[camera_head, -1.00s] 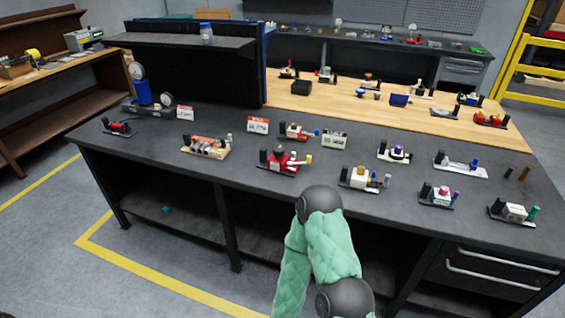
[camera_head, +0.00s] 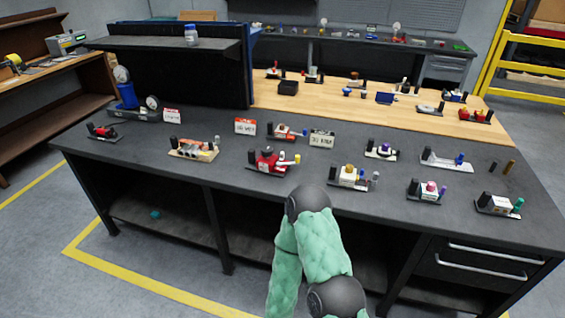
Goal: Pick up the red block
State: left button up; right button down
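Several small assemblies on the dark workbench (camera_head: 225,178) have red parts, and I cannot tell which one is the red block. A large red assembly (camera_head: 268,161) sits near the bench's front edge at the middle. A small one with a red part (camera_head: 102,132) is at the far left, and another red-and-white one (camera_head: 285,132) lies farther back. A red assembly (camera_head: 475,115) is on the wooden surface at the back right. One of my arms, in a green sleeve with dark joints, rises from the bottom middle in front of the bench. Neither gripper shows.
More small assemblies stand along the bench's right half, including a white-and-teal one (camera_head: 498,204) near the right end. A blue fixture with gauges (camera_head: 128,97) stands at the left. A raised dark shelf (camera_head: 165,45) is behind. Bare bench remains between the assemblies.

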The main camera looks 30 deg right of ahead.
aim_at(254, 164)
jog(key=i+z, duration=0.2)
jog(key=z, duration=0.25)
jog(key=i+z, duration=0.15)
jog(key=z, duration=0.25)
jog(key=i+z, duration=0.2)
jog(key=z, duration=0.25)
